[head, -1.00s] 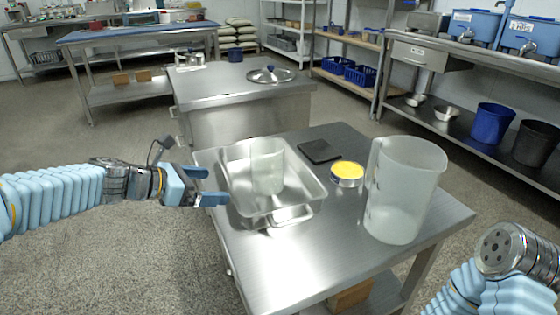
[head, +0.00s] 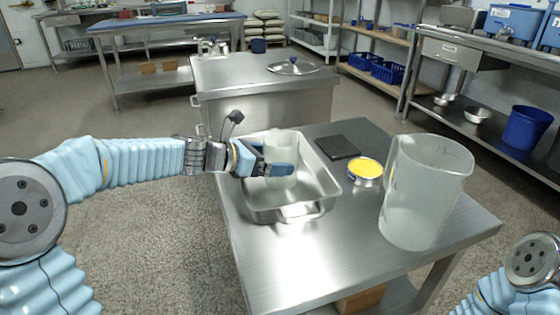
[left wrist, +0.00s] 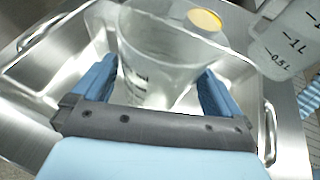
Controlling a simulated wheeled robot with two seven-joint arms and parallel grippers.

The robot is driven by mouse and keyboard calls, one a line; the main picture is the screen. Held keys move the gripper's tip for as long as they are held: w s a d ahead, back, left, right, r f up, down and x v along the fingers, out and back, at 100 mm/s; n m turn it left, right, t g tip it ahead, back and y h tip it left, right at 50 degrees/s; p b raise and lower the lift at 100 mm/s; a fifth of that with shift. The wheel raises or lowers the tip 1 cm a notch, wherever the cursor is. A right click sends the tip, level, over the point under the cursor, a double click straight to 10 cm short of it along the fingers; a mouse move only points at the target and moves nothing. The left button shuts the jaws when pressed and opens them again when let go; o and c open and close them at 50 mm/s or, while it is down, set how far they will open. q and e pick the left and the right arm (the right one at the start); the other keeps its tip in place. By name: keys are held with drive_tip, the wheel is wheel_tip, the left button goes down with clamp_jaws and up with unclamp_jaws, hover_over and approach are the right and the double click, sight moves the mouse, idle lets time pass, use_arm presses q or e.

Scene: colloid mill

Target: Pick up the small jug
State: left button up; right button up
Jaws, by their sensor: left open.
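The small jug (head: 284,146) is a frosted, see-through vessel standing in the metal tray (head: 327,190) on the steel table. My left gripper (head: 280,169) is open over the tray, at the jug in the head view, and hides part of it. In the left wrist view the jug (left wrist: 160,50) shows between the two open blue fingers (left wrist: 155,88), with its wide mouth toward the far side. Whether the fingers touch it I cannot tell. My right gripper is not in view; only part of my right arm shows at the lower right.
A large frosted jug (head: 425,195) stands at the table's right side. A tin with yellow contents (head: 365,170) and a flat black pad (head: 338,147) lie between it and the tray. The table's front (head: 300,265) is clear. Another steel table (head: 235,75) holds a lid (head: 293,66).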

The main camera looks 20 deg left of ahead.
use_arm(q)
drive_tip(key=shift+x, duration=1)
drive_tip(key=shift+c, duration=0.5)
drive_tip(key=c, duration=0.6)
drive_tip(key=shift+c, duration=0.2)
drive_tip(key=shift+r, duration=0.15)
